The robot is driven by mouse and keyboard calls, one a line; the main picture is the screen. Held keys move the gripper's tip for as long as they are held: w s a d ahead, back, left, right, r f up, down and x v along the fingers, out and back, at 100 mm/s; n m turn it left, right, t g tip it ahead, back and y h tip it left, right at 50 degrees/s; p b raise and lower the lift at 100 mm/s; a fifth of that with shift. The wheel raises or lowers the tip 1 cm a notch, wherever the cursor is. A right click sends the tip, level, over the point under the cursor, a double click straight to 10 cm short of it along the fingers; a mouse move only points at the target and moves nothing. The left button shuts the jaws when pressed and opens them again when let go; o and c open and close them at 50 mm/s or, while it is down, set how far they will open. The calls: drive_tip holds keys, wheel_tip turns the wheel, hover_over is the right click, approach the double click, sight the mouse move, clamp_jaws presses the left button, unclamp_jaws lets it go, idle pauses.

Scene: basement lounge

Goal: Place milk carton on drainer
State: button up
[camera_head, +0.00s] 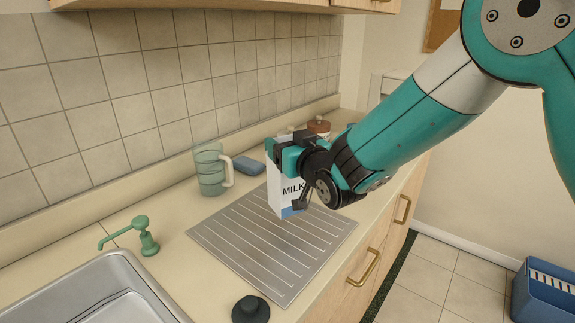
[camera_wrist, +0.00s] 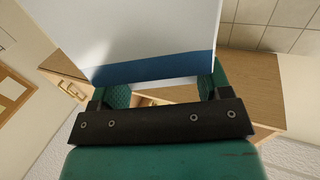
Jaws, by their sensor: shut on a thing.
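The milk carton (camera_head: 280,197) is white with a blue band at its foot and the word MILK on its side. My gripper (camera_head: 288,150) is shut on its upper part, and the carton looks upright. In the wrist view the carton (camera_wrist: 140,35) fills the top between the fingers of my gripper (camera_wrist: 160,95). The drainer (camera_head: 262,248) is a flat grey ridged plate on the counter. The carton's foot shows over the drainer's far part; I cannot tell whether it touches. My gripper and arm hide part of the carton and the counter behind.
A clear green pitcher (camera_head: 210,170) and a blue sponge (camera_head: 249,165) stand behind the drainer. A sink (camera_head: 92,290) and green soap dispenser (camera_head: 147,240) are at left. A black stopper (camera_head: 250,309) lies at the drainer's near edge. A brown-lidded jar (camera_head: 319,126) is behind my gripper.

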sight(282, 190)
wheel_tip(282, 190, down, 6)
drive_tip(key=shift+p, duration=0.35)
drive_tip(key=shift+f+b, duration=0.3)
drive_tip(key=shift+b, duration=0.05)
drive_tip(key=o, duration=1.7)
drive_tip(key=shift+r, duration=0.1)
drive_tip(key=shift+c, duration=0.2)
drive_tip(key=shift+r, duration=0.1)
